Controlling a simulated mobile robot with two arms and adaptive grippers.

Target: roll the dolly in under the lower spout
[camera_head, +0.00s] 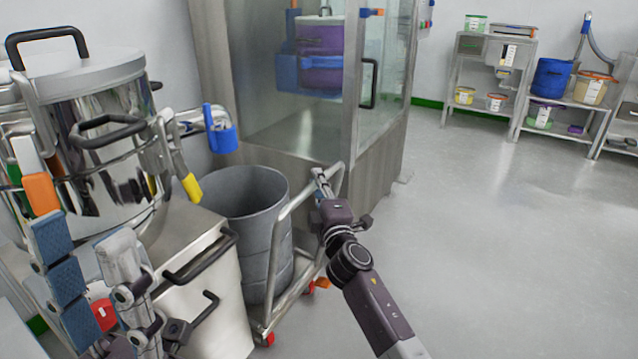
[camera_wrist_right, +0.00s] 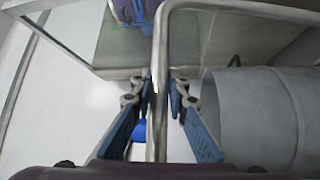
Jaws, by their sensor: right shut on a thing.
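The dolly (camera_head: 284,222) has a bent tubular grey handle frame and red-trimmed castors, and a grey open-topped drum (camera_head: 246,205) stands on it. My right gripper (camera_head: 321,184) is shut on the dolly's upper handle bar at its right side. In the right wrist view the bar (camera_wrist_right: 161,70) runs between the blue-padded fingers (camera_wrist_right: 160,98), with the drum (camera_wrist_right: 255,115) beside it. My left gripper (camera_head: 92,262) is in the lower left, its fingers apart and nothing seen between them.
A steel vessel (camera_head: 100,165) with black handles and a steel cabinet (camera_head: 205,285) crowd the left, close to the drum. A glazed steel booth (camera_head: 383,140) holding a purple drum (camera_head: 318,62) stands just behind the dolly. Open floor (camera_head: 490,240) lies to the right; shelves (camera_head: 452,85) stand far back.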

